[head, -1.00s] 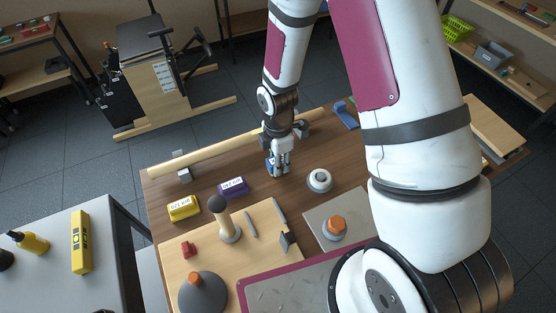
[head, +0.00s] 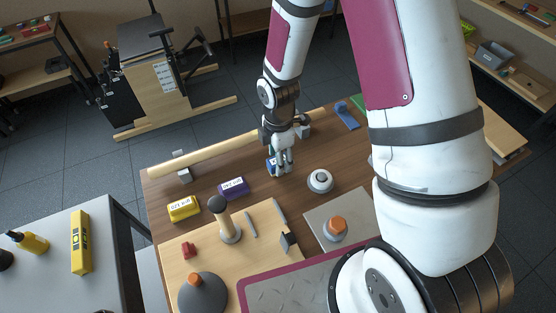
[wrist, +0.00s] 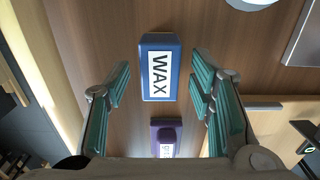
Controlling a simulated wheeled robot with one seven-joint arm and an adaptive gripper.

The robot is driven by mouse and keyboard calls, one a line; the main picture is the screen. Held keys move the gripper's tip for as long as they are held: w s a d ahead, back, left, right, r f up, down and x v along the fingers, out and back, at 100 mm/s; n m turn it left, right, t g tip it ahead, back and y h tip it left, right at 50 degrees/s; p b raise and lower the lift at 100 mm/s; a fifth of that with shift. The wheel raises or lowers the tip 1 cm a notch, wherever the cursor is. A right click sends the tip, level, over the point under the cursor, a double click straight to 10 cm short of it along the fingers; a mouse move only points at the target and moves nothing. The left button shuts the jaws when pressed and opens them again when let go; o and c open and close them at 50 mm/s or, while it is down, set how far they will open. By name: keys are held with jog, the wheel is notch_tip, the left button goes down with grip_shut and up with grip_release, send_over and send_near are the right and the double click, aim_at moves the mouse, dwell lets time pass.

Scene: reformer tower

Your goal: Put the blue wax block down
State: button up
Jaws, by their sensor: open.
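The blue wax block (wrist: 160,68) with its white WAX label lies on the brown wooden table between my open fingers in the wrist view. Neither finger touches it there. My gripper (wrist: 160,95) is open, with green pads on both sides of the block. In the head view my gripper (head: 283,168) is low over the table, and the blue wax block (head: 271,163) shows only partly beside the fingers.
A purple block (head: 233,188) and a yellow block (head: 183,208) lie to the left. A round grey-white piece (head: 320,181) stands to the right. A long wooden pole (head: 215,146) lies behind. A wooden board (head: 262,245) with tools is in front.

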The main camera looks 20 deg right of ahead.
notch_tip(320, 180, up, 19)
jog(key=s+d+m+t, duration=0.2)
jog(key=m, duration=0.3)
jog(key=s+d+r+m+t, duration=0.3)
jog(key=s+r+m, duration=1.1)
jog(key=r, duration=0.2)
jog(key=shift+s+d+r+m+t, duration=0.2)
jog(key=shift+s+r+m+t, duration=0.1)
jog(key=shift+m, duration=0.1)
